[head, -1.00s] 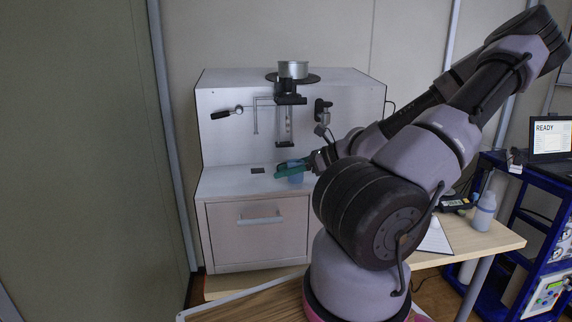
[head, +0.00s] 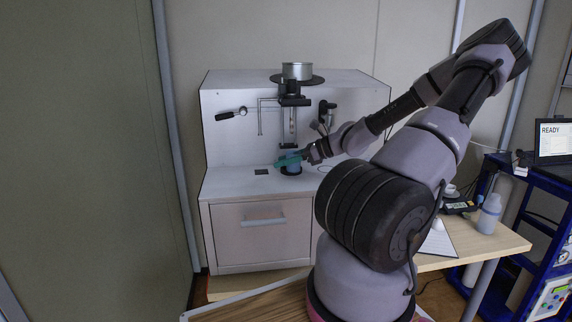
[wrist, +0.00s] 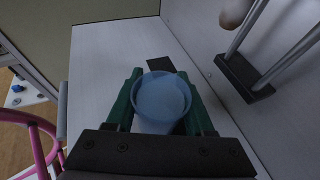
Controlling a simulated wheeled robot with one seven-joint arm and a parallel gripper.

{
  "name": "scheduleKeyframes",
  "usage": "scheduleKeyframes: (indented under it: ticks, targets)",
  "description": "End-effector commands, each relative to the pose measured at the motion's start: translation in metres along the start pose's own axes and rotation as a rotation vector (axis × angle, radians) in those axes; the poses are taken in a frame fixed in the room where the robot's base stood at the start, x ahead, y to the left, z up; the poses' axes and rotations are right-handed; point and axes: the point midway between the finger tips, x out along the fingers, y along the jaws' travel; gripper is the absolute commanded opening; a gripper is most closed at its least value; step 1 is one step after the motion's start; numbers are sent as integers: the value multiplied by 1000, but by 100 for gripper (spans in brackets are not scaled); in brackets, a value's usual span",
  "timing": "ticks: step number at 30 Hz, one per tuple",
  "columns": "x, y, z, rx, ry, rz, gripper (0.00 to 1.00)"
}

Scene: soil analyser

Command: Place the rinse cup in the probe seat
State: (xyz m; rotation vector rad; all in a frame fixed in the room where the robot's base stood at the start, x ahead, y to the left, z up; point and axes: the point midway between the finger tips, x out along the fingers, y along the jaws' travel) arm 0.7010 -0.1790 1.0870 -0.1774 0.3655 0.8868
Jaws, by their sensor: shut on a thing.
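The rinse cup is a translucent blue round cup (wrist: 162,98), held upright between the green fingers of my gripper (wrist: 163,100) in the wrist view. In the wrist view the cup and fingers hide what is beneath.
The white analyser (head: 225,185) has a vertical probe column (head: 289,128) behind the cup. Its black foot (wrist: 243,77) with two rods stands right of the cup in the wrist view. A small dark square (head: 261,171) lies flat on the deck, left of the cup.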

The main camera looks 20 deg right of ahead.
Motion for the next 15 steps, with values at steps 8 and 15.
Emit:
scheduleKeyframes:
  ticks: [8, 15]
  targets:
    - [6, -15, 2, -1, 0, -1, 0]
    - [12, -31, 5, -1, 0, 0, 0]
